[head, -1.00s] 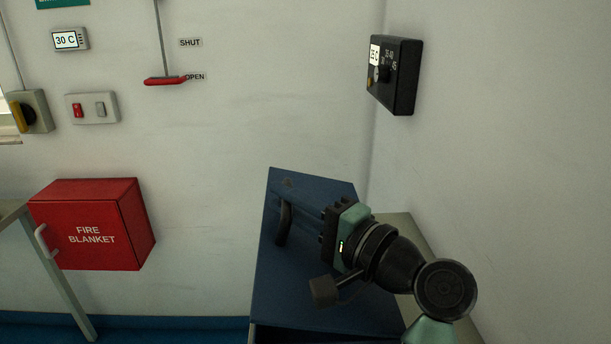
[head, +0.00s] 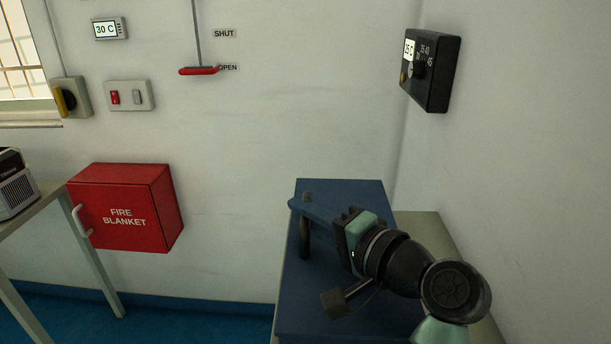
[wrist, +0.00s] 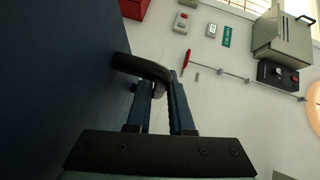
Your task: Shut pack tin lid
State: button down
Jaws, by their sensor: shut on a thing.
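The blue pack tin (head: 350,190) stands at the lower right of the head view, on a pale surface in the room corner. A blue panel with a dark bar handle (head: 304,238) faces me; I take it as the lid. My gripper (head: 305,208) reaches in from the right and is shut on the handle near its upper end. In the wrist view, the curved black handle (wrist: 143,68) passes between the two fingers (wrist: 160,88), and the dark blue panel (wrist: 60,70) fills the left side. My wrist covers part of the panel. How far the lid stands open is unclear.
A red fire blanket box (head: 122,210) hangs left of the tin. A black dial box (head: 430,72) is on the wall above right. A red-handled lever (head: 199,71) and switches (head: 129,96) are on the back wall. A table (head: 45,200) stands at far left.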

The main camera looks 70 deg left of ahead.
jog(key=c, duration=0.8)
grip_release()
jog(key=shift+f, duration=0.15)
jog(key=v, duration=1.3)
jog(key=shift+s, duration=0.1)
